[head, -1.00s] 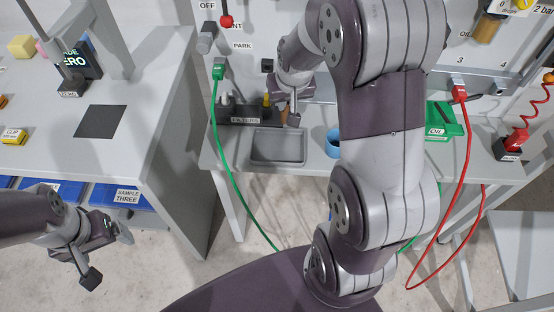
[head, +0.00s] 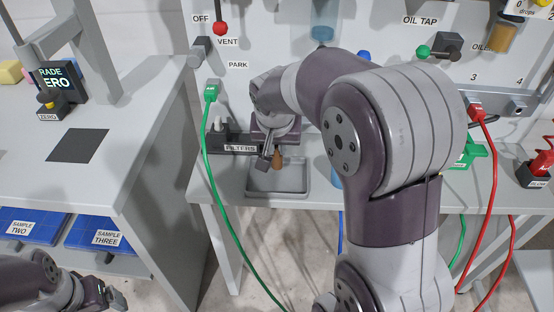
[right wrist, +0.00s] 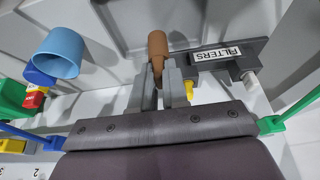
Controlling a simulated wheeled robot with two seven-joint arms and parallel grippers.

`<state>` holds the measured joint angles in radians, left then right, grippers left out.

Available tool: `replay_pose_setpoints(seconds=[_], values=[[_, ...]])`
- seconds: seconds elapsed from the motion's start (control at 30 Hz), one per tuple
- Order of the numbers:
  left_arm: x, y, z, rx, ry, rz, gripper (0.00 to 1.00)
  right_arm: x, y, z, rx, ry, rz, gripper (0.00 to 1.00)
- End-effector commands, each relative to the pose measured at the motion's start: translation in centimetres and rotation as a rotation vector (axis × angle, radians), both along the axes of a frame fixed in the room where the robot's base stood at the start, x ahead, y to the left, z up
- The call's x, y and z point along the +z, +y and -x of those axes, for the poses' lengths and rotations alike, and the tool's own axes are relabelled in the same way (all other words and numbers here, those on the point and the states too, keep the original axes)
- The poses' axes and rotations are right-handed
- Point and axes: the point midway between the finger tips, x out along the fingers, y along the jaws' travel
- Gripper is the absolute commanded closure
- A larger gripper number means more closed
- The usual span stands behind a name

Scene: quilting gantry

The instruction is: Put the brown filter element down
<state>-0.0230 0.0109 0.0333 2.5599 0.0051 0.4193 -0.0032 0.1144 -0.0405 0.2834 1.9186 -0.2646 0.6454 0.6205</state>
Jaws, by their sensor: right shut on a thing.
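The brown filter element (head: 278,160) is held tip down over the back part of the grey tray (head: 278,190) on the bench. My right gripper (head: 271,157) is shut on it. In the right wrist view the brown filter element (right wrist: 157,45) sticks out beyond the fingertips of my right gripper (right wrist: 160,78). I cannot tell whether its lower end touches the tray floor. My left gripper (head: 114,297) is at the lower left, partly cut off by the frame edge.
The FILTERS rack (head: 232,149) stands just left of and behind the tray, with a yellow part beside it in the right wrist view (right wrist: 189,90). A blue cup (right wrist: 60,54) stands nearby. A green hose (head: 213,165) hangs left of the tray, and a red hose (head: 490,190) hangs at right.

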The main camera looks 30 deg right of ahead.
Motion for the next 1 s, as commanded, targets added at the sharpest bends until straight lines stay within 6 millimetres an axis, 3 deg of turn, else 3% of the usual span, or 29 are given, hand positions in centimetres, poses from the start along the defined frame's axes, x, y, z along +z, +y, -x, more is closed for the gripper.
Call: replay_pose_setpoints(seconds=[0.1, 0.2, 0.6, 0.63, 0.7, 1.0], values=[[-0.8, 0.0, 0.0, 0.000, 0.000, 0.000, 0.12, -2.6, 0.0, 0.1, 0.001, 0.007, 0.000, 1.00], [-1.0, 0.0, 0.0, 0.000, 0.000, 0.000, 0.12, -3.7, 0.0, 0.0, -0.001, 0.003, -0.001, 1.00], [-1.4, 0.0, 0.0, 0.000, 0.000, 0.000, 0.12, -4.4, 0.0, 0.0, 0.000, 0.002, 0.000, 1.00], [-1.2, 0.0, 0.0, 0.000, 0.000, 0.000, 0.12, -4.2, 0.0, 0.0, 0.000, 0.002, 0.000, 0.76], [-1.2, 0.0, 0.0, 0.000, 0.000, 0.000, 0.12, -4.1, 0.0, 0.0, 0.000, 0.002, 0.000, 0.61], [-0.7, 0.0, 0.0, 0.000, 0.000, 0.000, 0.12, -3.6, 0.0, 0.0, 0.000, 0.002, 0.000, 0.61]])
